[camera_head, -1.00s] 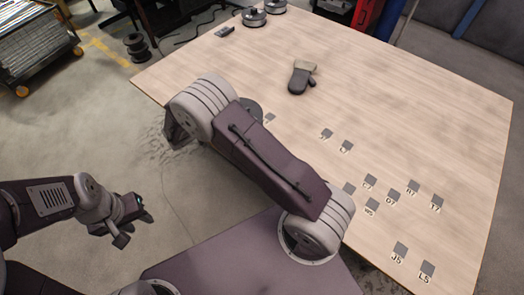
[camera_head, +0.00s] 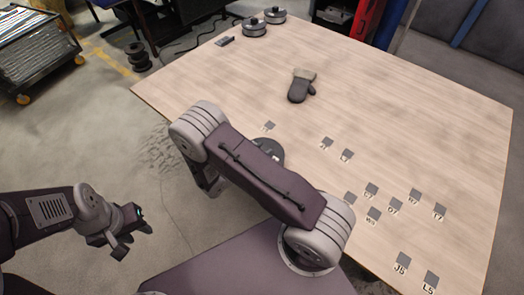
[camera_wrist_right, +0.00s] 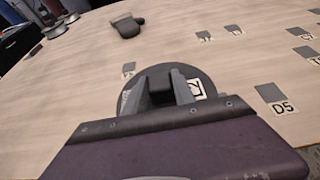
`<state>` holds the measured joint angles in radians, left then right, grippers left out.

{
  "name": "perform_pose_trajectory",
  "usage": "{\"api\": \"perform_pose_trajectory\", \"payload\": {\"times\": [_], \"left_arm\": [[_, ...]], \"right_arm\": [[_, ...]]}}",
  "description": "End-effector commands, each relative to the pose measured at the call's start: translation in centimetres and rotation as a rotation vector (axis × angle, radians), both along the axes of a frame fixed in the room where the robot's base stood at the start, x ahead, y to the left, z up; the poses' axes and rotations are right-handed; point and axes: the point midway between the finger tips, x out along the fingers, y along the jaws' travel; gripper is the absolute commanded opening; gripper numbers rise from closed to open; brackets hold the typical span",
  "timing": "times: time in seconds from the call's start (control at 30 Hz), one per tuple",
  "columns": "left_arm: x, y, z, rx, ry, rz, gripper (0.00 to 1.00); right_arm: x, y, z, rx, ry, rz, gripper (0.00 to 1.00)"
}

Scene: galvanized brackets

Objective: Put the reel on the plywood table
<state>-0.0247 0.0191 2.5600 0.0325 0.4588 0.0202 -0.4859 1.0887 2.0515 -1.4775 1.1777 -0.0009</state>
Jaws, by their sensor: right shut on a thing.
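The reel (camera_wrist_right: 137,92) is a dark round disc with a raised black middle in the right wrist view; in the head view it shows partly behind my right arm (camera_head: 277,153). My right gripper (camera_wrist_right: 172,87) is shut on its middle part. The reel is over the near left part of the plywood table (camera_head: 400,110); I cannot tell whether it touches the top. My right fingers are largely hidden by the arm in the head view. My left gripper (camera_head: 132,243) is open and empty, over the floor left of the table.
Two round grey things with dark knobs (camera_head: 254,28) (camera_head: 275,15), a small dark item (camera_head: 224,41) and an oven mitt (camera_head: 300,86) are on the table. Several labelled grey squares (camera_head: 371,190) lie to the right. A black spool (camera_head: 138,56) stands on the floor.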

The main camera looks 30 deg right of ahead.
Motion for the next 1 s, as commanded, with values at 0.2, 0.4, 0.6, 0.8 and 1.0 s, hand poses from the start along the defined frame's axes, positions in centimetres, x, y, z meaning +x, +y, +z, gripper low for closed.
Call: {"api": "perform_pose_trajectory", "payload": {"times": [0.2,0.4,0.6,0.8,1.0], "left_arm": [[0.0,0.0,-0.2,0.000,0.000,0.000,0.36],[0.0,0.0,-0.2,0.000,0.000,0.000,0.36],[0.0,0.0,-0.1,0.000,0.000,0.000,0.36],[0.0,0.0,0.1,0.000,0.000,0.000,0.36],[0.0,0.0,0.3,0.000,0.000,0.000,0.36]], "right_arm": [[0.0,0.0,-0.1,-0.002,-0.001,0.000,0.00],[0.0,0.0,-0.2,0.000,0.000,-0.001,0.53],[0.0,0.0,-0.1,0.000,0.000,0.000,0.53],[-0.5,1.5,0.8,0.001,-0.001,0.004,0.53],[-2.1,5.6,2.6,0.002,-0.003,0.005,0.53]]}}
